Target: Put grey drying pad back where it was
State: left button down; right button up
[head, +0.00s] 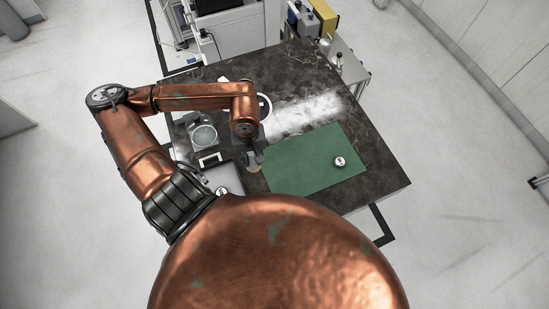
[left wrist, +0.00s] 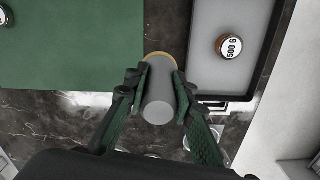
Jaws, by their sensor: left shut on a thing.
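My left gripper (head: 254,160) is over the dark table, between the green mat (head: 290,175) and the pale tray (head: 235,178). In the left wrist view its green-padded fingers (left wrist: 160,88) are closed on the sides of a grey round piece (left wrist: 160,103) with a tan rim at its far end. This looks like the grey drying pad, though its full shape is partly hidden by the fingers. In the head view only a small tan part of it (head: 254,170) shows below the fingers. I cannot tell whether it touches the table. My right gripper is out of view.
A 500 G weight (left wrist: 232,46) lies on the tray, right of the held piece in the wrist view. Another weight (head: 340,161) stands on the mat's right part. A round-topped device (head: 204,136) stands left of my gripper. The table's right end is clear.

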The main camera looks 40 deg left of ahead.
pick_arm(q)
jog(key=w+f, duration=0.3)
jog(key=w+d+f+p, duration=0.1)
jog(key=w+f, duration=0.2)
jog(key=f, duration=0.1)
jog(key=w+d+f, duration=0.1)
jog(key=w+f, duration=0.2)
jog(key=shift+w+f+p, duration=0.2)
jog(key=shift+f+p, duration=0.15)
jog(key=shift+a+f, duration=0.1)
jog(key=shift+f, duration=0.1)
